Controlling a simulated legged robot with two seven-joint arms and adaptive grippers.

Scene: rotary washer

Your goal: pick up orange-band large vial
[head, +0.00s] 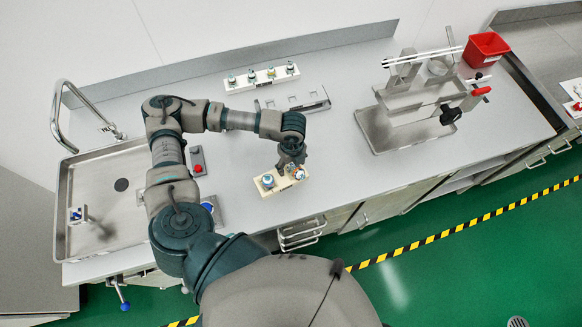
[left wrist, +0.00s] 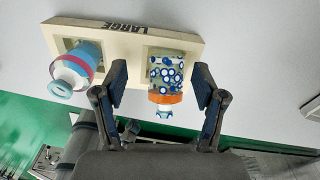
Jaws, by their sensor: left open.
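The orange-band large vial (left wrist: 166,80) stands in the right slot of a cream rack (left wrist: 125,38) marked LARGE. It has blue and white dots on its body and an orange band near its top. My left gripper (left wrist: 160,90) is open, with one finger on each side of the vial and gaps visible. A second vial (left wrist: 78,66) with a pink band is in the rack's left slot. In the head view, my left gripper (head: 292,168) is over the right part of the rack (head: 268,189) near the counter's front edge, partly hiding the orange-band vial (head: 299,173). My right gripper is not seen.
A rack of small vials (head: 262,77) and a grey holder (head: 293,103) stand behind. A sink (head: 110,195) is at the left. A metal apparatus (head: 405,115) and a red bin (head: 485,49) are at the right. The counter between is clear.

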